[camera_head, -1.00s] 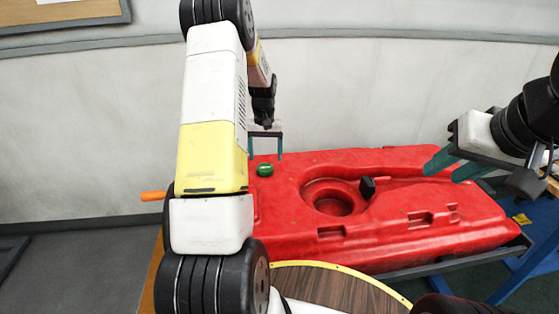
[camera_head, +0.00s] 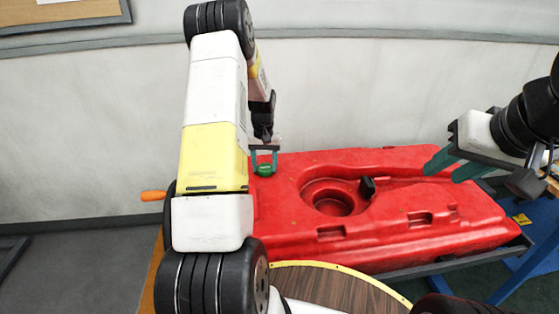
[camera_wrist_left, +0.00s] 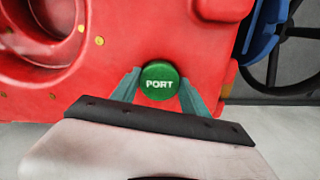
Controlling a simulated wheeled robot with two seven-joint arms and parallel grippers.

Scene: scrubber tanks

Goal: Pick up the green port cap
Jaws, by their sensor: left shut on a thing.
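The green port cap (camera_head: 263,170) sits at the far left end of the red tank (camera_head: 400,239). In the left wrist view the cap (camera_wrist_left: 160,81) is round and shows the word PORT. My left gripper (camera_head: 263,167) is down at the cap, with its teal fingers shut on the cap's two sides; it also shows in the left wrist view (camera_wrist_left: 161,88). I cannot tell whether the cap is clear of the tank surface. My right gripper (camera_head: 433,168) is above the tank's right end, its teal fingers apart and nothing seen between them.
The tank has a round recess (camera_head: 333,201) with a black knob (camera_head: 367,187) beside it. An orange handle (camera_head: 153,196) sticks out at the left. A round wooden top (camera_head: 330,289) with a yellow rim is in front. A pale wall stands behind.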

